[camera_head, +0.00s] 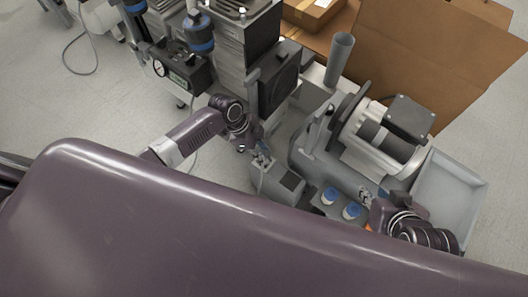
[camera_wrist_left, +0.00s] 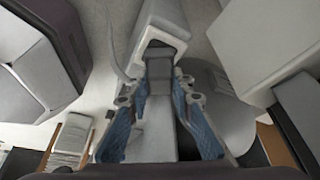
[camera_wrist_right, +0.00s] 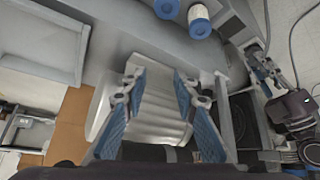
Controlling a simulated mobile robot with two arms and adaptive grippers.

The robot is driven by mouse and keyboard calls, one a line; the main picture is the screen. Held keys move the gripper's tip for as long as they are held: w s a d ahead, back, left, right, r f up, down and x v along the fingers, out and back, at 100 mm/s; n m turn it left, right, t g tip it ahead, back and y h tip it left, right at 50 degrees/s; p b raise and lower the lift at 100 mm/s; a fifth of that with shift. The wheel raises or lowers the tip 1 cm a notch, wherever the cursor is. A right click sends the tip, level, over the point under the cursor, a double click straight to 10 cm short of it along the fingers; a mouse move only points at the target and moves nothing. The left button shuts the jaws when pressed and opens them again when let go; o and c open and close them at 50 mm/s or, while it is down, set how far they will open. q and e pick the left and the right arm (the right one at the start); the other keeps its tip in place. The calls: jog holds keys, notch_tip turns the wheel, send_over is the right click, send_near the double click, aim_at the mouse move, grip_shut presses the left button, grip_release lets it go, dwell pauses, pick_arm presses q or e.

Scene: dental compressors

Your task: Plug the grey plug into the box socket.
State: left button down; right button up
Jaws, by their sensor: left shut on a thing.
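My left gripper (camera_head: 262,156) is low beside a grey box (camera_head: 283,183) in the head view. In the left wrist view, the left gripper (camera_wrist_left: 157,92) is shut on a dark grey plug (camera_wrist_left: 159,79), which lies between its blue-padded fingers. A light grey box-like body (camera_wrist_left: 163,22) is just beyond the plug. I cannot tell whether the plug touches it or is seated, and the socket opening is not clear. My right gripper (camera_wrist_right: 158,78) is open and empty in the right wrist view, above a light ribbed motor housing (camera_wrist_right: 156,107). Its fingers are mostly hidden in the head view.
A compressor with a white motor (camera_head: 380,140) stands right of the grey box. Two blue-ringed caps (camera_head: 351,211) are near it. A grey tray (camera_head: 450,196) lies at the right, cardboard (camera_head: 425,55) behind. A tall unit with a gauge (camera_head: 180,72) stands at the upper left.

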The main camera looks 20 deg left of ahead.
jog(key=shift+s+d, duration=0.1)
jog(key=shift+s, duration=0.05)
jog(key=shift+s+f, duration=0.15)
jog(key=shift+s, duration=0.1)
jog(key=shift+s+d+f+g, duration=0.1)
jog(key=shift+s+g, duration=0.1)
jog(key=shift+g, duration=0.1)
pick_arm(q)
jog(key=shift+f, duration=0.2)
pick_arm(e)
jog(key=shift+s, duration=0.1)
dwell(0.8)
pick_arm(q)
jog(key=shift+f, duration=0.2)
pick_arm(e)
jog(key=shift+w+a+r+t, duration=0.15)
jog(key=shift+w+t, duration=0.05)
jog(key=shift+w, duration=0.15)
jog(key=shift+w+a+r+t, duration=0.1)
jog(key=shift+w+t, duration=0.1)
jog(key=shift+w, duration=0.15)
pick_arm(q)
jog(key=c, duration=1.6)
grip_release()
jog(key=o, duration=0.5)
jog(key=shift+c, duration=0.2)
